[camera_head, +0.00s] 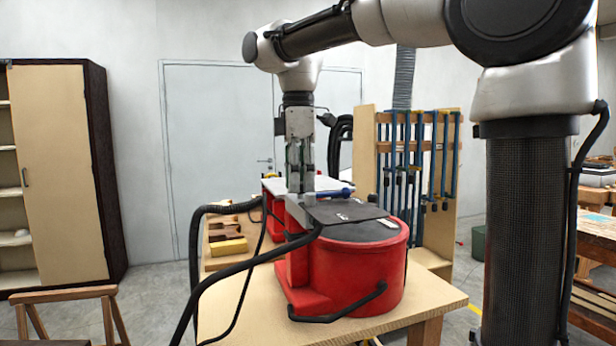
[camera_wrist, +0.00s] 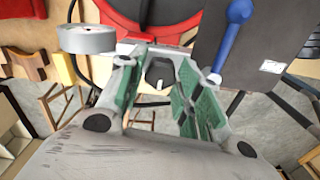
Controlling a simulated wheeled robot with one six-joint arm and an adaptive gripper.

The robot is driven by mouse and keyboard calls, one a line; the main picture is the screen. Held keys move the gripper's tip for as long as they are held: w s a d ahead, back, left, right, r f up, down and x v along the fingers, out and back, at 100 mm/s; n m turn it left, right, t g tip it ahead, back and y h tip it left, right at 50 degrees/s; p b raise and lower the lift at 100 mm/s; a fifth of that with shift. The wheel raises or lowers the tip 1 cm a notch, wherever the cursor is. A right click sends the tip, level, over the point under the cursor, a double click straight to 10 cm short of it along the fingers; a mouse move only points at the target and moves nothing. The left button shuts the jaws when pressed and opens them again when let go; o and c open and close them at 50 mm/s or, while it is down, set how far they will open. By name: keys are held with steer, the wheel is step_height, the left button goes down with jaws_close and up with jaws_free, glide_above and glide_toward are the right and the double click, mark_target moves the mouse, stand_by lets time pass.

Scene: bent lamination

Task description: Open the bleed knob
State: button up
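A red round vacuum unit (camera_head: 350,270) with a dark flat top stands on a wooden table. A blue lever-like handle (camera_head: 335,193) lies across its top; the wrist view shows it too (camera_wrist: 231,35), at upper right. A grey round disc-like part (camera_wrist: 88,40) shows at upper left of the wrist view. I cannot tell for certain which part is the bleed knob. My gripper (camera_head: 301,187) points down over the unit's left top, close to the blue handle. In the wrist view its green-padded fingers (camera_wrist: 158,78) are apart, with nothing seen held between them.
Black hoses (camera_head: 245,262) loop from the unit to the left. A wooden clamp rack (camera_head: 448,190) stands behind at right. Wood pieces (camera_head: 228,245) lie on a surface behind left. The table's front edge (camera_head: 440,306) is bare at right.

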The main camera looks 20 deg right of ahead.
mark_target(301, 183)
steer(key=shift+o, duration=0.9)
step_height(301, 183, up, 12)
steer(key=shift+d, duration=0.1)
steer(key=s+d+f+m+t, duration=0.1)
steer(key=s+d+f+m, duration=0.4)
steer(key=f, duration=0.4)
steer(key=s+d+f+m+t, duration=0.2)
steer(key=s+d+f+m, duration=0.3)
steer(key=f, duration=0.4)
steer(key=s+d+f+m+t, duration=0.1)
steer(key=s+d+f+m, duration=0.4)
steer(key=s+f, duration=0.4)
steer(key=shift+d+f+m, duration=0.2)
steer(key=shift+f+m, duration=0.1)
steer(key=shift+m, duration=0.4)
